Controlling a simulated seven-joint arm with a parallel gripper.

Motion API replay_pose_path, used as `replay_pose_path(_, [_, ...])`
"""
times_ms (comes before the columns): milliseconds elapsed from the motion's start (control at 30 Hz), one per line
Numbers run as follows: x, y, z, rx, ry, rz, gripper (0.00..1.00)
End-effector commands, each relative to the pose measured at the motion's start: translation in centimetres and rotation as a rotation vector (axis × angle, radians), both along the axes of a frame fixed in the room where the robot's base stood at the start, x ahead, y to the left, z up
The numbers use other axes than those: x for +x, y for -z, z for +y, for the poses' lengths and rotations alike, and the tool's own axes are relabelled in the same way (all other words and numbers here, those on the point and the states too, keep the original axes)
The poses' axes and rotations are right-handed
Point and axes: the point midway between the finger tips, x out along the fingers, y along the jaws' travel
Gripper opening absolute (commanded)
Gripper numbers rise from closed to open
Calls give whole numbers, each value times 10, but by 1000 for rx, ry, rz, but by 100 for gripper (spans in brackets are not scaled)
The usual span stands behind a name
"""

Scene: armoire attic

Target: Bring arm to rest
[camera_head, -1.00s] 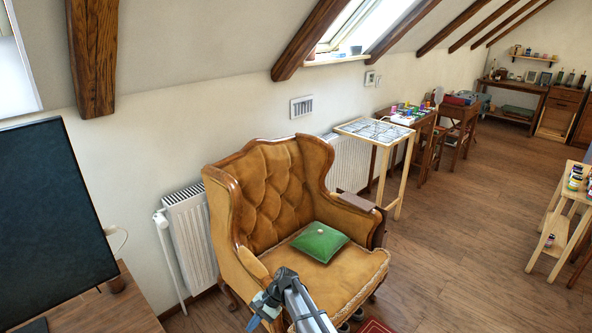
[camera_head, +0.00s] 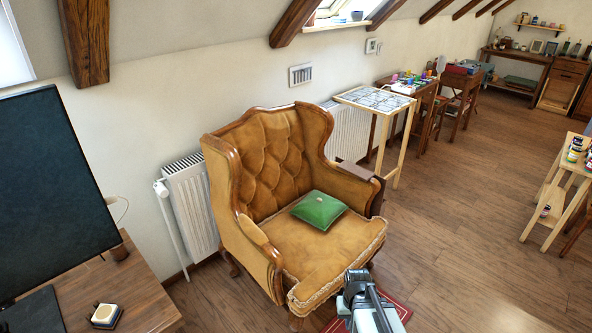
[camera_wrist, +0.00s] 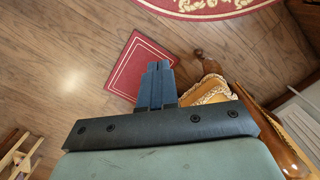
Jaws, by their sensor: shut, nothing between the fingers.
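My gripper (camera_wrist: 155,85) shows in the wrist view as two dark blue-grey fingers pressed together, with nothing between them. It hangs above the wooden floor (camera_wrist: 75,75), over the edge of a small red mat (camera_wrist: 125,72) with a pale border. In the head view my arm (camera_head: 368,305) reaches in from the bottom edge, in front of the tan armchair (camera_head: 345,250). The fingers cannot be made out there. The armchair's front corner and leg (camera_wrist: 205,65) lie just right of the fingers in the wrist view.
A green cushion (camera_head: 319,210) lies on the armchair seat. A desk (camera_head: 145,285) with a dark monitor (camera_head: 50,190) stands at the left. A radiator (camera_head: 190,205) is behind the chair. A paint-bottle stand (camera_head: 555,205) is at the right. The floor (camera_head: 450,240) between is open.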

Motion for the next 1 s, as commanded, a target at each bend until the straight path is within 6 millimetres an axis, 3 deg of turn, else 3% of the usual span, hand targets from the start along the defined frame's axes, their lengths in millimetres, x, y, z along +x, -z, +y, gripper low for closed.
replay_pose_path(267, [-51, 50, 0, 2, 2, 115, 0])
replay_pose_path(600, [-139, 113, 0, 1, 5, 291, 0])
replay_pose_path(1000, [-243, 163, 0, 2, 7, 479, 0])
